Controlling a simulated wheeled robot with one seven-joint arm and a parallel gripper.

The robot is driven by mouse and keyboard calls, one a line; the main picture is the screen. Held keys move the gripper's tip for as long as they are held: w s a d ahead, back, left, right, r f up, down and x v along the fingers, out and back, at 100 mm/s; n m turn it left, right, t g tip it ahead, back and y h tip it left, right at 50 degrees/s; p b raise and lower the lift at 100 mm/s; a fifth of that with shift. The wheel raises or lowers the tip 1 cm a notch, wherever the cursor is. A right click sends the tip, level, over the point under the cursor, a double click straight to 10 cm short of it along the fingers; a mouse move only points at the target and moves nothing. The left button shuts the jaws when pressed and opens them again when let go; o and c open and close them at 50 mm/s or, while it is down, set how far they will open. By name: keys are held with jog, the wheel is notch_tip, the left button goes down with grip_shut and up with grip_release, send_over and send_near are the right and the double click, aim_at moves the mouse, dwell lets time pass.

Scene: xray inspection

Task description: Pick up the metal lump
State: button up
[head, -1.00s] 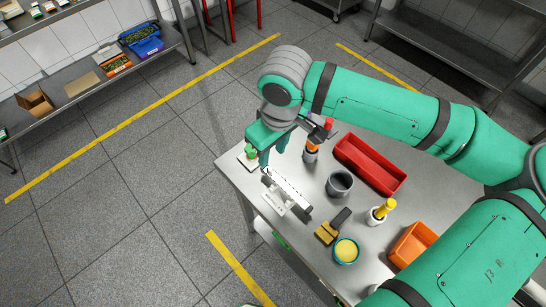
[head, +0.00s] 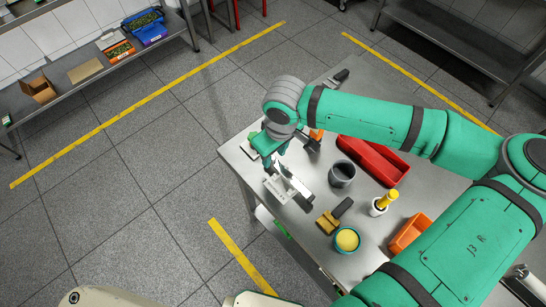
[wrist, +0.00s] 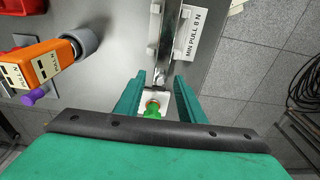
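My gripper (wrist: 158,80) is low over the far left corner of the table. Its two green fingers stand apart, so it is open. A small shiny grey metal piece (wrist: 160,92) shows between the fingers in the wrist view, at the end of a metal bar fixture (wrist: 168,40); I cannot tell for sure that it is the metal lump, or whether a finger touches it. In the head view my gripper (head: 274,160) hides this spot, and the fixture (head: 282,187) lies just in front of it.
A green knob (wrist: 152,110) on a white plate is close to the fingers.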

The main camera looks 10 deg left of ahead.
jog(key=shift+c, duration=0.6)
grip_shut()
jog(key=shift+r, duration=0.15)
